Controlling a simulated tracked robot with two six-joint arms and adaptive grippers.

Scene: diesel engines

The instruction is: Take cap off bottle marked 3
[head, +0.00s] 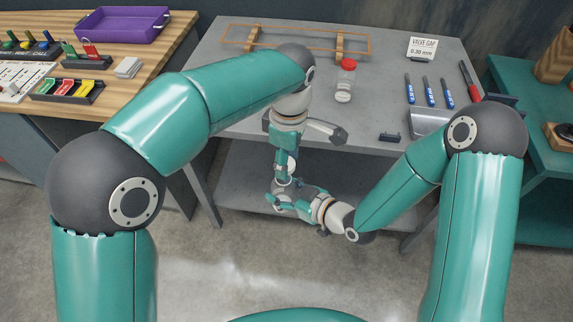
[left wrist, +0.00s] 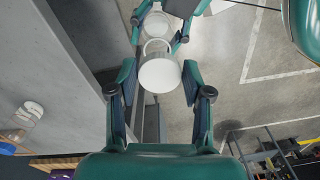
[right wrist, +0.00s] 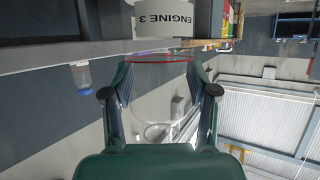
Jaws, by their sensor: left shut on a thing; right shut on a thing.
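A clear bottle with a white band is held upright between my grippers in front of the table. In the right wrist view its label (right wrist: 167,22) reads ENGINE 3, upside down. My left gripper (head: 284,172) points down and is shut on the bottle; in the left wrist view the white band (left wrist: 159,75) lies between its fingers. My right gripper (head: 284,197) is lower and reaches in from the right. A thin red edge (right wrist: 160,62), apparently the cap's, spans its fingertips, and it is shut there. I cannot tell whether cap and bottle still touch.
Another bottle (head: 344,86) with a red cap stands on the grey table (head: 380,75). Blue-handled tools (head: 428,92), a VALVE GAP sign (head: 422,48) and an orange frame (head: 235,42) are also there. A purple tray (head: 122,25) sits on the left bench. Floor in front is clear.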

